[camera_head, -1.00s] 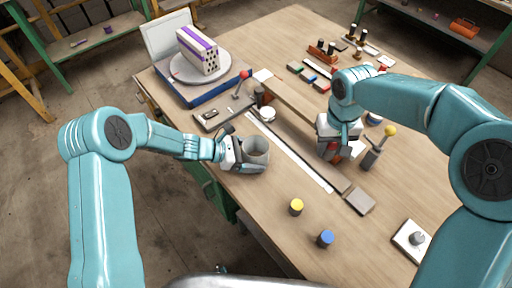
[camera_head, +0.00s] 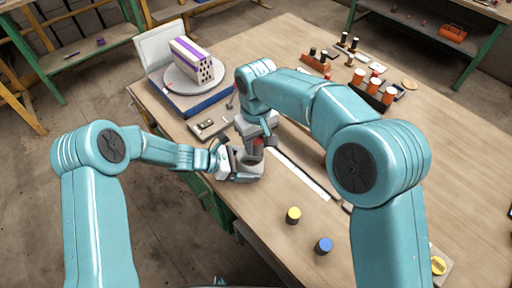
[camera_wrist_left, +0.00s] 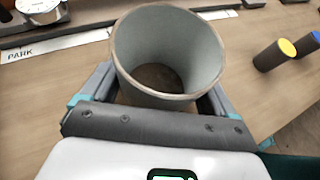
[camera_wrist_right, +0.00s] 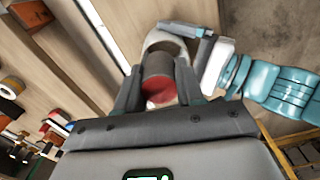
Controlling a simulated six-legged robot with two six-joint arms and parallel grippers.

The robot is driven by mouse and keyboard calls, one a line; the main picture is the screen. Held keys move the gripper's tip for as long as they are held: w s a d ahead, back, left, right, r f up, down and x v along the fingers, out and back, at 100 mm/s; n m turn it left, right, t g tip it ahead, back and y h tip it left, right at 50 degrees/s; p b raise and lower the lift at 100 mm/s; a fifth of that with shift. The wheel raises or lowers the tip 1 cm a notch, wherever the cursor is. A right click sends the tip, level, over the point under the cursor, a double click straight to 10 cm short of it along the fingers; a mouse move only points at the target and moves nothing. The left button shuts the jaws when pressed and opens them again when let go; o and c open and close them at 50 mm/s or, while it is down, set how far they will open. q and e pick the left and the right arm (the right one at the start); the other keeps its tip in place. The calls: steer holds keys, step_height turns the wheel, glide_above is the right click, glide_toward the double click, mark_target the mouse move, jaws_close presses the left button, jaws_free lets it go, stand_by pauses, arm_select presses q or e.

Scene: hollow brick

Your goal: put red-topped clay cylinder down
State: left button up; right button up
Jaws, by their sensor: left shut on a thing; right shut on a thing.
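My left gripper (camera_head: 232,172) is shut on a grey open cup (camera_wrist_left: 168,58), which it holds upright at the table's left edge. The cup's mouth faces up, and no cylinder shows inside it in the left wrist view. My right gripper (camera_wrist_right: 158,92) is shut on the red-topped clay cylinder (camera_wrist_right: 158,90), one finger on each side. The red end also shows in the head view (camera_head: 258,142), close by the cup. In the right wrist view the cylinder overlaps part of the cup's rim. I cannot tell the gap between them.
A yellow-topped cylinder (camera_head: 293,215) and a blue-topped cylinder (camera_head: 324,245) stand on the near table. A turntable (camera_head: 168,77) with a perforated brick (camera_head: 192,62) is at the back left. The right table surface is mostly clear.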

mark_target(256, 151)
arm_select(q)
steer(key=shift+f, duration=0.1)
arm_select(e)
steer(key=shift+f, duration=1.4)
steer(key=shift+f, duration=0.6)
arm_select(q)
steer(key=shift+s, duration=0.1)
arm_select(e)
steer(key=o, duration=1.1)
step_height(256, 151, up, 13)
steer(key=shift+r, duration=0.15)
